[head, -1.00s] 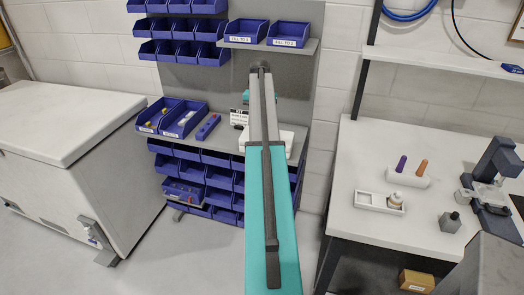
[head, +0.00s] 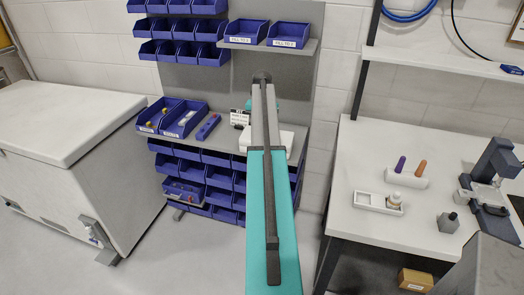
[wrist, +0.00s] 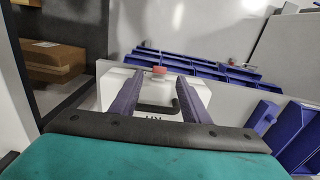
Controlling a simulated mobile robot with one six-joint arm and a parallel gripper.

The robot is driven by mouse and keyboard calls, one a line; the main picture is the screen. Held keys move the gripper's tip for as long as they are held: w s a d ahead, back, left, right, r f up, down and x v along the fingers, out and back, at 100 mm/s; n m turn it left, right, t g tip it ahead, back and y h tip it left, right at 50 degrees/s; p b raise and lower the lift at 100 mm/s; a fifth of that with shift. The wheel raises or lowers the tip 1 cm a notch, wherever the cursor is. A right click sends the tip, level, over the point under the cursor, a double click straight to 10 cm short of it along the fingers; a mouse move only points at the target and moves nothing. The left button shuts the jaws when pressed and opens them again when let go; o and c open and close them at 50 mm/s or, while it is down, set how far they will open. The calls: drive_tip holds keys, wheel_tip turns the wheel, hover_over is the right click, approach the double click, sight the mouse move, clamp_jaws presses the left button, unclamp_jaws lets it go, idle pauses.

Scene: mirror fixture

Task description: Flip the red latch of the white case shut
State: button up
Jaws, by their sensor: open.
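The white case (head: 288,140) sits on the shelf of the grey bin rack in the head view, partly hidden behind my arm. In the wrist view the case (wrist: 150,88) lies below my gripper, its black handle (wrist: 157,109) showing between the fingers. The small red latch (wrist: 159,69) is on the case near the fingertips, roughly midway between them. I cannot tell its exact angle. My gripper (wrist: 160,79) is open, with nothing between its fingers that it holds. Whether a finger touches the case is unclear. In the head view my gripper is hidden behind my arm.
Open blue bins (head: 180,118) stand left of the case on the shelf, with a small sign (head: 240,117) between. More blue bins show around the case in the wrist view (wrist: 205,68). A white workbench (head: 440,150) stands right; a white chest (head: 60,140) stands left.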

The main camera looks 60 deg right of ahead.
drive_tip(key=shift+f+p, duration=1.35)
drive_tip(key=shift+f, duration=3.55)
drive_tip(key=c, duration=1.1)
drive_tip(key=shift+o, duration=0.2)
drive_tip(key=shift+w+d+r+y, duration=0.1)
drive_tip(key=shift+d+y, duration=0.15)
drive_tip(key=shift+y, duration=0.05)
drive_tip(key=shift+d+g+y+p, duration=0.2)
drive_tip(key=shift+g+y+p, duration=0.1)
drive_tip(key=shift+y+p, duration=0.15)
drive_tip(key=shift+w+d+r+y+p, duration=0.15)
drive_tip(key=shift+y+p, duration=0.15)
drive_tip(key=shift+y, duration=0.35)
